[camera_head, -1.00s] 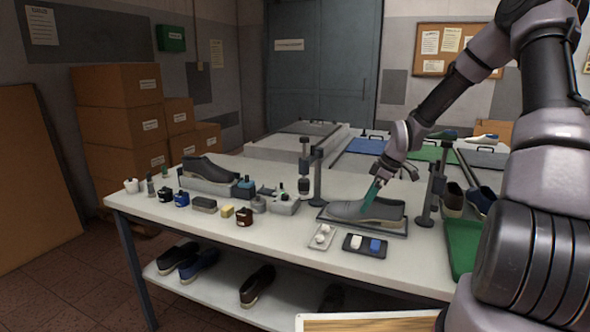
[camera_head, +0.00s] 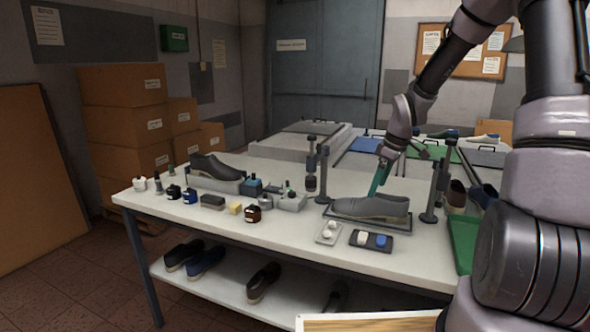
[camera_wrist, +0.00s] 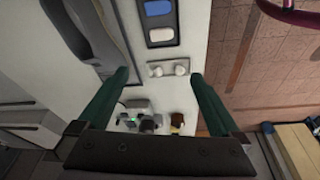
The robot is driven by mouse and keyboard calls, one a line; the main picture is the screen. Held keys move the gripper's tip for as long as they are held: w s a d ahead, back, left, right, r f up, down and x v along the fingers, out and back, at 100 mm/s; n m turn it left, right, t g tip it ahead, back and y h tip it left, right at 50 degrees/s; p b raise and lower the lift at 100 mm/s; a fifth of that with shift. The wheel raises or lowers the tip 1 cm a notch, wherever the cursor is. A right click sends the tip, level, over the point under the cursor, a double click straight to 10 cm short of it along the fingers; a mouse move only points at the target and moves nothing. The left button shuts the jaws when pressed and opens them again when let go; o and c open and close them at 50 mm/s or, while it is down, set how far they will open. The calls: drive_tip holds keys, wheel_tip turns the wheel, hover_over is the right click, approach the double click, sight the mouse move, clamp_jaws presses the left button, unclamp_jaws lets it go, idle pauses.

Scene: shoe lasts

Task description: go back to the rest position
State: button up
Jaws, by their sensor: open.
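My gripper (camera_head: 378,182) hangs above the white table, at the back edge of a grey shoe (camera_head: 372,207) in the head view. Whether it touches the shoe cannot be told there. The shoe lies on a dark tray (camera_head: 345,219). In the wrist view the two green fingers of my gripper (camera_wrist: 160,80) are spread apart, with nothing held between them. Between and beyond them show a small pale tray with two white knobs (camera_wrist: 168,68) and a dark tray with a blue and a white block (camera_wrist: 160,22).
Dark stands (camera_head: 321,180) and (camera_head: 434,190) rise on either side of the shoe. Bottles, small jars and a dark shoe (camera_head: 215,166) fill the table's left part. A green tray (camera_head: 465,240) sits at the right. The table's front strip (camera_head: 285,238) is clear.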

drive_tip(key=s+d+r+m+t+h, duration=0.1)
drive_tip(key=s+r+m, duration=0.35)
drive_tip(key=r, duration=0.35)
drive_tip(key=s+r+m+t+h, duration=0.1)
drive_tip(key=s+r+m, duration=0.2)
drive_tip(key=s+r, duration=0.45)
drive_tip(key=s+r+m+t+y, duration=0.1)
drive_tip(key=s+r+m+t, duration=0.2)
drive_tip(key=s+r+m, duration=0.4)
drive_tip(key=s+r, duration=0.2)
drive_tip(key=s, duration=0.3)
drive_tip(key=shift+s+a+r+y, duration=0.25)
drive_tip(key=shift+a+y, duration=0.15)
